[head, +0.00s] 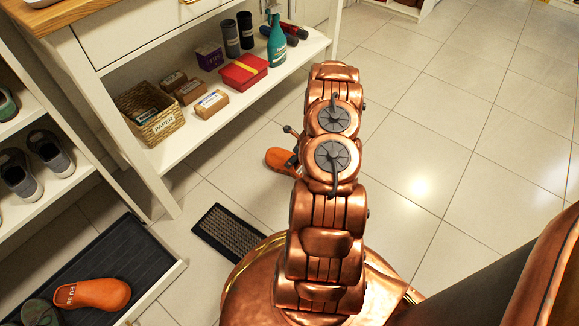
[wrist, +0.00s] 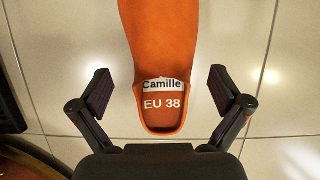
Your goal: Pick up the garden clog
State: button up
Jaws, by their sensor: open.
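An orange garden clog (wrist: 160,40) lies on the tiled floor, its heel end toward me, with a label reading "Camille" and "EU 38". In the head view the same clog (head: 279,158) is partly hidden behind my copper arm. My gripper (wrist: 160,88) is open, with one finger on each side of the clog's heel and a visible gap on both sides. I cannot tell how high the fingers are above the floor. A second orange clog (head: 92,294), labelled "EU", lies in the dark tray at lower left.
The dark shoe tray (head: 100,250) holds that second clog and a dark green shoe (head: 40,313). A dark mat (head: 229,233) lies on the floor. A white bench (head: 165,160) with a basket (head: 150,112), boxes and bottles stands behind. Floor at the right is clear.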

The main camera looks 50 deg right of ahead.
jog(key=x, duration=0.1)
jog(key=b+x, duration=0.1)
jog(key=x, duration=0.1)
jog(key=b+x, duration=0.1)
jog(key=shift+s+d+f, duration=0.1)
jog(key=shift+s+f, duration=0.1)
jog(key=shift+f, duration=0.1)
jog(key=shift+w+f+b, duration=0.2)
jog(key=shift+f+b, duration=0.05)
jog(key=shift+b, duration=0.1)
jog(key=shift+c, duration=0.2)
jog(key=c, duration=1)
